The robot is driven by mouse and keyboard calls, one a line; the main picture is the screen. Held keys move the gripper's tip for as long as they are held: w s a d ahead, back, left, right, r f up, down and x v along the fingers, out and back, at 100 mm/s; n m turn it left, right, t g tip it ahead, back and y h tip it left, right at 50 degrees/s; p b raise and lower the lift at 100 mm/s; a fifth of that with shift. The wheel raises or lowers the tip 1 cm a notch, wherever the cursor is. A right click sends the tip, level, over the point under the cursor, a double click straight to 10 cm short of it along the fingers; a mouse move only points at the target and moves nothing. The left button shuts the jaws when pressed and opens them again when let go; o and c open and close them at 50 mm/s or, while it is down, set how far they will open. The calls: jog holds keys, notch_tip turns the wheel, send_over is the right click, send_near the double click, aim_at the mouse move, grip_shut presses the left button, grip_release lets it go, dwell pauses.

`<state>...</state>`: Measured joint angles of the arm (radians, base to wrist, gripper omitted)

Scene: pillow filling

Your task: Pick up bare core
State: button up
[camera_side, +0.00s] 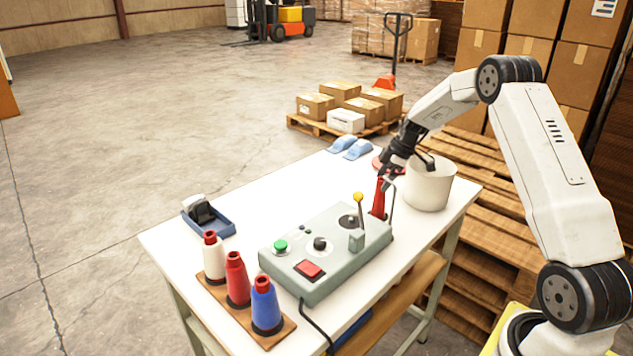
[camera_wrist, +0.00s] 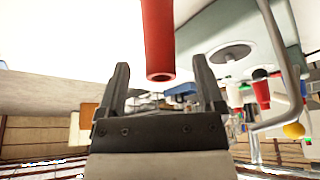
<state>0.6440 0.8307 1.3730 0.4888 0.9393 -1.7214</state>
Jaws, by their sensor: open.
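The bare red core (camera_side: 378,200) stands upright at the far right end of the grey-green winding machine (camera_side: 325,250), beside a bent metal wire guide (camera_side: 391,208). My gripper (camera_side: 386,178) is right at the core's upper end, with its jaws open. In the wrist view, the core's narrow hollow end (camera_wrist: 159,45) shows between and just beyond the two open fingers of my gripper (camera_wrist: 162,72). The wrist view looks upside down. I cannot tell whether a finger touches the core.
A white bucket (camera_side: 429,187) stands close right of my gripper. White (camera_side: 214,262), red (camera_side: 237,283) and blue (camera_side: 266,308) thread cones stand on a wooden board at the front left. A blue tray (camera_side: 222,226) lies behind them. The machine's yellow-knobbed lever (camera_side: 359,198) rises near the core.

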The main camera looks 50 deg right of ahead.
aim_at(378, 189)
jog(key=shift+x, duration=1.95)
grip_shut()
